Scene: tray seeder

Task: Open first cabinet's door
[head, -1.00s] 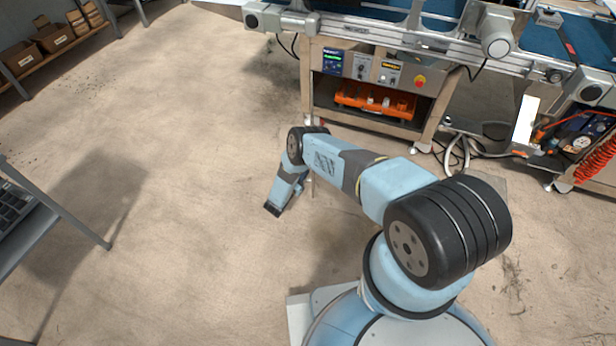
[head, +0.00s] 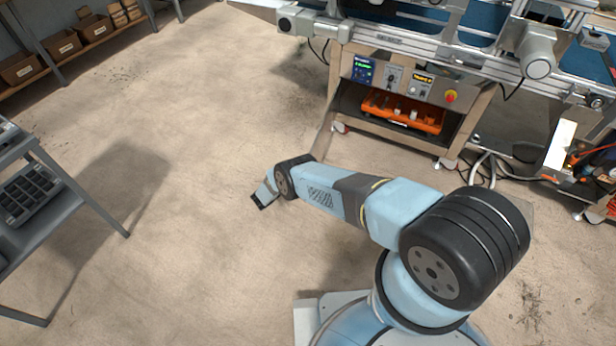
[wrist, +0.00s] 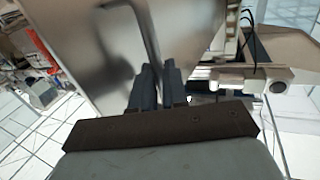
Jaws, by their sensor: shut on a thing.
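The cabinet (head: 395,118) stands under the conveyor, with its front open on an orange tray (head: 402,110). A thin strip, seemingly the door (head: 326,130) nearly edge-on, runs from the cabinet's left side toward my arm. In the wrist view the metal door panel (wrist: 105,62) fills the upper middle, with a grey bar handle (wrist: 146,38) on it. My gripper (wrist: 155,72) is shut on this handle. In the head view my wrist is low, left of the cabinet, and my fingertips cannot be made out.
A grey table with a black cell tray (head: 30,192) stands at the left. A shelf with cardboard boxes (head: 62,45) is at the back left. The floor (head: 190,180) between them and the cabinet is clear. Cables lie right of the cabinet.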

